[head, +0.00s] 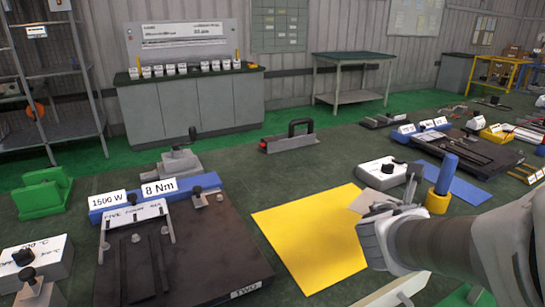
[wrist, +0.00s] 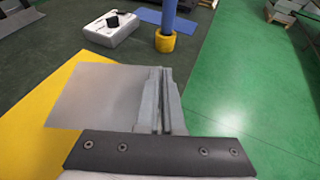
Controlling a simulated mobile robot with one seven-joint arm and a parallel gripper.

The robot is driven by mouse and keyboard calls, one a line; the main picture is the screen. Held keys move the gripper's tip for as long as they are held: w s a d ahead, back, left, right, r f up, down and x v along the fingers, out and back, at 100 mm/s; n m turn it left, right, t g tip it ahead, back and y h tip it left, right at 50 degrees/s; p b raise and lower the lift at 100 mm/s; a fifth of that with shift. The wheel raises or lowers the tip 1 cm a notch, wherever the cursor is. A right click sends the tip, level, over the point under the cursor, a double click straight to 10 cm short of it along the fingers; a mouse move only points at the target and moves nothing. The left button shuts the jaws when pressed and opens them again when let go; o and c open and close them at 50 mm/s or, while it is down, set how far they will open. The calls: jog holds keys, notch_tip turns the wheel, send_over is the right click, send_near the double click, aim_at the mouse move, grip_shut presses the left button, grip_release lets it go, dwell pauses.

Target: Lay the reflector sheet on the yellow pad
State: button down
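The reflector sheet (wrist: 100,95) is a thin, plain grey rectangle. My gripper (wrist: 160,98) is shut on its right edge in the wrist view. In the head view the sheet (head: 368,199) juts out left of my gripper (head: 385,212), over the right edge of the yellow pad (head: 308,240). The yellow pad (wrist: 30,110) also shows in the wrist view, left of and behind the sheet. The gap between sheet and pad is hard to judge. The sheet hides part of the pad.
A blue post in a yellow ring (head: 440,190) stands just beyond my gripper, with a white box (head: 382,174) beside it. A dark plate fixture (head: 190,250) lies left of the pad. A black-handled tool (head: 288,140) sits behind it. Green floor (wrist: 235,80) shows at right in the wrist view.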

send_over(354, 235)
notch_tip(354, 235, down, 7)
jog(key=shift+d, duration=0.1)
jog(key=shift+f+b, duration=0.75)
jog(key=shift+f, duration=1.25)
jog(key=shift+w, duration=0.1)
jog(key=shift+f, duration=0.2)
jog(key=c, duration=1.1)
grip_release()
jog(key=shift+o, duration=0.2)
jog(key=shift+r, duration=0.1)
